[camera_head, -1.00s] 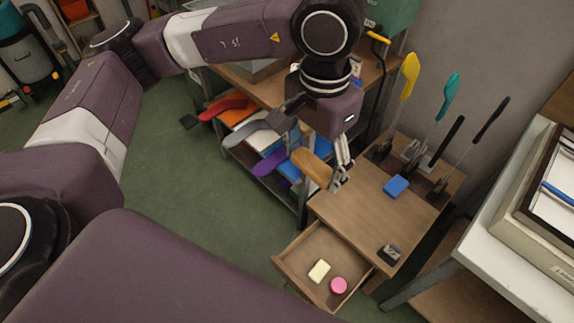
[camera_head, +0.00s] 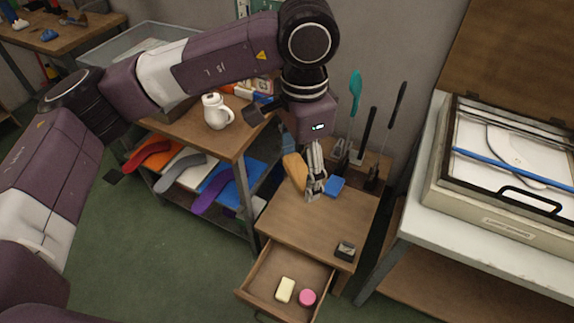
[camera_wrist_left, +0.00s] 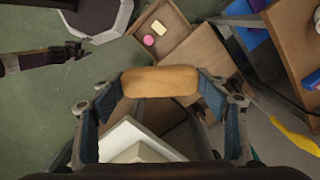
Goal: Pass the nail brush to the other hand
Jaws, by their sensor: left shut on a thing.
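The nail brush, a tan wooden block with rounded ends, is held by my left gripper (camera_head: 315,188) above the left back part of the small wooden cabinet (camera_head: 310,225). In the head view the nail brush (camera_head: 294,171) sticks out to the left of the fingers. In the left wrist view the nail brush (camera_wrist_left: 160,82) lies crosswise between the two blue-grey fingers, which press on its ends. A dark arm with a gripper at the left of the wrist view seems to be my right gripper (camera_wrist_left: 76,50); it looks empty, but its jaw state is unclear.
The cabinet's open drawer (camera_head: 248,287) holds a cream block (camera_head: 285,290) and a pink round piece (camera_head: 307,297). A blue block (camera_head: 334,186) and a black item (camera_head: 345,251) sit on top. A shelf with a white pot (camera_head: 215,112) stands left, a white bench (camera_head: 410,205) right.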

